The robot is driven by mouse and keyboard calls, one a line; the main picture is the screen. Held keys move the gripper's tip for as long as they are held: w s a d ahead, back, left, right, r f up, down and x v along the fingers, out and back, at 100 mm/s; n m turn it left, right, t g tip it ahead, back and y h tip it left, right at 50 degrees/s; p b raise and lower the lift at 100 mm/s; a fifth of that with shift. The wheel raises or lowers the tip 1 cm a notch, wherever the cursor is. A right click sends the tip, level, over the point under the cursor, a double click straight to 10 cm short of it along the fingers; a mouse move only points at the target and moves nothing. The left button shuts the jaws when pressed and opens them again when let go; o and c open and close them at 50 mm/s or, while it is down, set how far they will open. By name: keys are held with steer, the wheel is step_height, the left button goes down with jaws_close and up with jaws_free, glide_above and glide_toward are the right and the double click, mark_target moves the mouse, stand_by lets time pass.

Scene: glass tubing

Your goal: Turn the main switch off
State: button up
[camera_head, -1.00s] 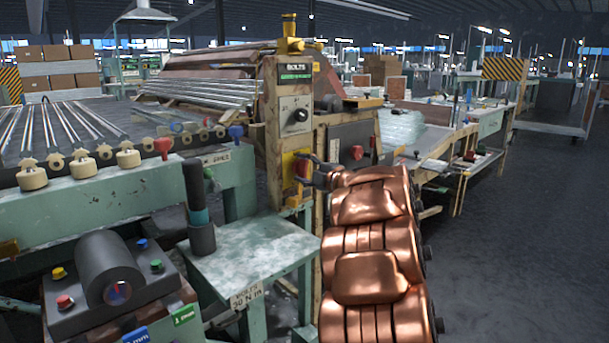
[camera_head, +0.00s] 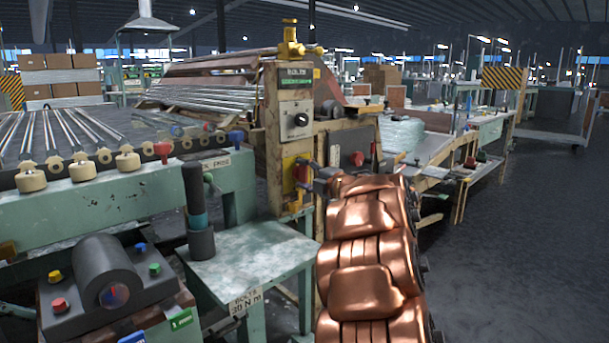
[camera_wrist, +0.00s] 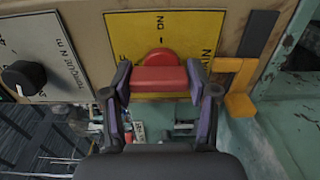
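The main switch (camera_head: 299,173) is a red handle on a yellow plate, low on the front of the wooden control post. In the wrist view the red handle (camera_wrist: 159,79) lies across the picture, with a round red part behind it on the yellow plate (camera_wrist: 200,40). My gripper (camera_head: 309,175) is at the switch, coming from the right. Its two fingers (camera_wrist: 159,78) stand apart, one at each end of the handle, with the handle between them. They look very close to its ends; I cannot tell whether they touch.
A black knob (camera_head: 300,119) on a grey plate sits above the switch. A yellow bracket (camera_wrist: 238,92) is beside the yellow plate in the wrist view. A green table (camera_head: 250,256) stands below left. Open floor (camera_head: 520,240) lies to the right.

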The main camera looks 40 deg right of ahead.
steer(key=o, duration=0.4)
steer(key=shift+c, duration=0.2)
steer(key=s, duration=1.2)
steer(key=shift+a+r, duration=0.1)
steer(key=shift+a, duration=0.05)
